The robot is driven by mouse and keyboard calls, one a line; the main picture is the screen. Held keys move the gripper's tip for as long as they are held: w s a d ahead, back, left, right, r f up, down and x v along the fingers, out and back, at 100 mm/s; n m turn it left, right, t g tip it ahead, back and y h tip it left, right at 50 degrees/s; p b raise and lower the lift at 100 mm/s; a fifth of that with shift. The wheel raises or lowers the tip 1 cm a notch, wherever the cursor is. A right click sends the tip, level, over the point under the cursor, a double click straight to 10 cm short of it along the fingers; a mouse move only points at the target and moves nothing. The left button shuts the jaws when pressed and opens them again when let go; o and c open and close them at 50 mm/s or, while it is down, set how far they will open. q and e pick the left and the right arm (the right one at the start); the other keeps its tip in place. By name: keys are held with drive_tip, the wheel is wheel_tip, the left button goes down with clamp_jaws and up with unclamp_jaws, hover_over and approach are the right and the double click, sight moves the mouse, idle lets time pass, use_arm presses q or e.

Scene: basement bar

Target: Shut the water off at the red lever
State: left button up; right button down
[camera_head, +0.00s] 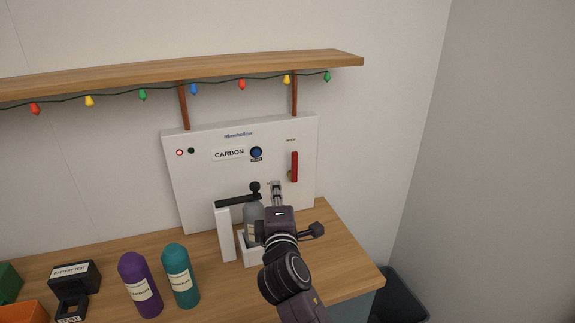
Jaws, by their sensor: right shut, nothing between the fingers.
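The red lever (294,166) stands upright on the right side of a white panel (205,195), under a small label that reads OPEN. A bit of brass-coloured fitting shows at its lower end. My right gripper (277,186) is in front of the panel, to the left of and slightly below the red lever in the picture. Its fingers are shut and hold nothing. I cannot tell how far the fingertips are from the panel. My left gripper is not in view.
A white stand with a black handle (238,201) and a grey bottle (253,216) are left of my right arm. Purple (132,272) and teal (176,262) bottles and a black tester (75,277) stand on the wooden counter (345,262). A shelf (200,68) with coloured lights hangs above.

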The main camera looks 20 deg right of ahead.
sight(295, 167)
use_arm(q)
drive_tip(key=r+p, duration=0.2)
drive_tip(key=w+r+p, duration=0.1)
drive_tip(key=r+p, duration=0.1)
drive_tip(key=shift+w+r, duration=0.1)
use_arm(e)
drive_tip(key=w+d, duration=0.2)
drive_tip(key=w, duration=0.1)
drive_tip(key=w+d, duration=0.2)
drive_tip(key=w, duration=0.2)
drive_tip(key=w+d, duration=0.2)
drive_tip(key=w, duration=0.1)
drive_tip(key=shift+w+d+f, duration=0.15)
drive_tip(key=shift+w+f, duration=0.05)
drive_tip(key=shift+f, duration=0.05)
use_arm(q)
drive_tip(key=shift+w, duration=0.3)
use_arm(e)
drive_tip(key=shift+w, duration=0.1)
